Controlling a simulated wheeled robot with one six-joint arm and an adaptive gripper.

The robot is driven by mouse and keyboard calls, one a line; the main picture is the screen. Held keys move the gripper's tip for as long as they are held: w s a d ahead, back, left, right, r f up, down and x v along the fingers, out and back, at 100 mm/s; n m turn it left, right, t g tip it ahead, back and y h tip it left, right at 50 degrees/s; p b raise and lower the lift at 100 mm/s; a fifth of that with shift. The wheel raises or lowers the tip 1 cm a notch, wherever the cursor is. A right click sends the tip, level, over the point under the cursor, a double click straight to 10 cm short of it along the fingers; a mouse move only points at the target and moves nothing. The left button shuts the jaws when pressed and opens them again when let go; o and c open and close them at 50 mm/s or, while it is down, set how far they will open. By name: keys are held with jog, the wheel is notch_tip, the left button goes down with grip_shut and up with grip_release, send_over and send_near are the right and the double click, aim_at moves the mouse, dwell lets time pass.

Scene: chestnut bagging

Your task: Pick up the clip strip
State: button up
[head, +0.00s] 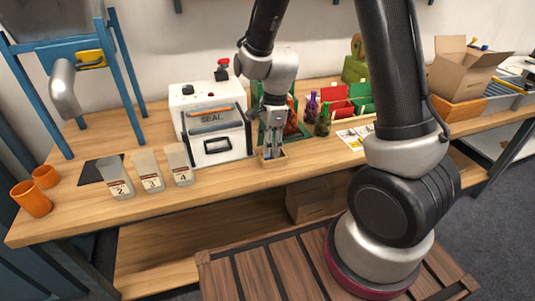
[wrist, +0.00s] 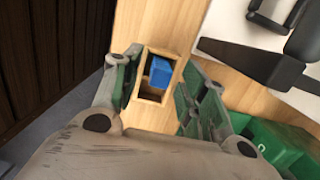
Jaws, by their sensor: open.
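A small blue block-like piece (wrist: 160,72), which I take to be the clip strip, sits in a small open wooden box (wrist: 144,112) in the wrist view. The blue piece cannot be made out there. My gripper (head: 271,151) points down just over the box. In the wrist view my gripper (wrist: 158,80) is open, with one finger on each side of the box in the picture. Nothing is held. How far the fingertips are above the box is hard to tell.
The white sealing machine (head: 211,122) stands close to the left of my gripper. Three labelled pouches (head: 151,171) and orange cups (head: 32,199) are farther left. Dark bottles (head: 322,122) and green and red boxes (head: 359,101) stand to the right.

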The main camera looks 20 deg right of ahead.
jog(key=shift+a+f, duration=0.1)
jog(key=shift+f, duration=0.65)
jog(key=c, duration=0.9)
jog(key=shift+r, duration=0.1)
jog(key=shift+c, duration=0.2)
